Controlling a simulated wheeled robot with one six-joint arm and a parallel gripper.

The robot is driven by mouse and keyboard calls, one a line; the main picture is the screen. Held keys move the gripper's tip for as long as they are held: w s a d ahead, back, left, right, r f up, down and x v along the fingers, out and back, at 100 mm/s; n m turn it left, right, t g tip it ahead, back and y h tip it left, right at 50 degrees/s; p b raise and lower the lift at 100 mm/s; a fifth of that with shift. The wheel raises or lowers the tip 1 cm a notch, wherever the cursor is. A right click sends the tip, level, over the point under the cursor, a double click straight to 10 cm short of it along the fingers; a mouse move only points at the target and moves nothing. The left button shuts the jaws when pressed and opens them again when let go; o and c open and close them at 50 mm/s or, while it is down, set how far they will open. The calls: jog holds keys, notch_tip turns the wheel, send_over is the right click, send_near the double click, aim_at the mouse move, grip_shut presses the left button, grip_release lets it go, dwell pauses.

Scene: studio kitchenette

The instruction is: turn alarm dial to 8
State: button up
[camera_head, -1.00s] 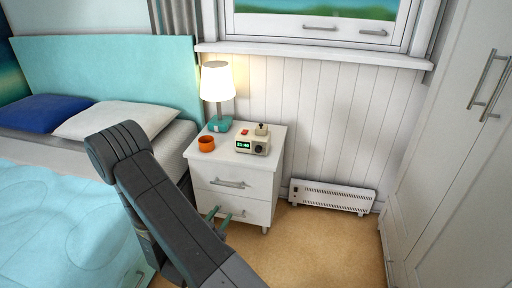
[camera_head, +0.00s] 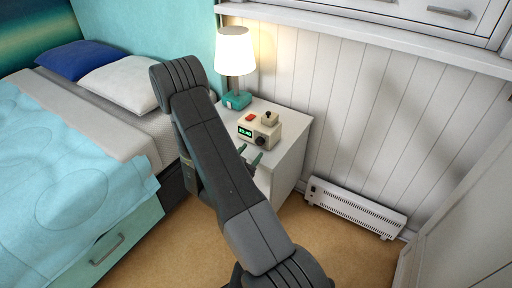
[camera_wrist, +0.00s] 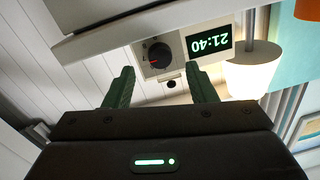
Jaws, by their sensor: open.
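The alarm clock (camera_head: 259,131) is a beige box on the white nightstand, its green display reading 21:40. Its round black dial (camera_head: 261,141) is on the front, right of the display. My gripper (camera_head: 249,155) is open and empty, just in front of the clock face. In the wrist view the green fingers of my gripper (camera_wrist: 160,72) are spread to either side of the dial, apparently short of it.
A lit lamp (camera_head: 235,55) with a teal base stands left of the clock. An orange cup (camera_wrist: 308,10) shows at the wrist view's corner. The nightstand (camera_head: 291,133) stands between the bed (camera_head: 80,160) and a white heater (camera_head: 355,207). A wardrobe (camera_head: 460,220) is at right.

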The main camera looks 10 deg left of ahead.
aim_at(258, 144)
jog(key=shift+x, duration=2.2)
jog(key=shift+c, duration=0.2)
jog(key=c, duration=0.9)
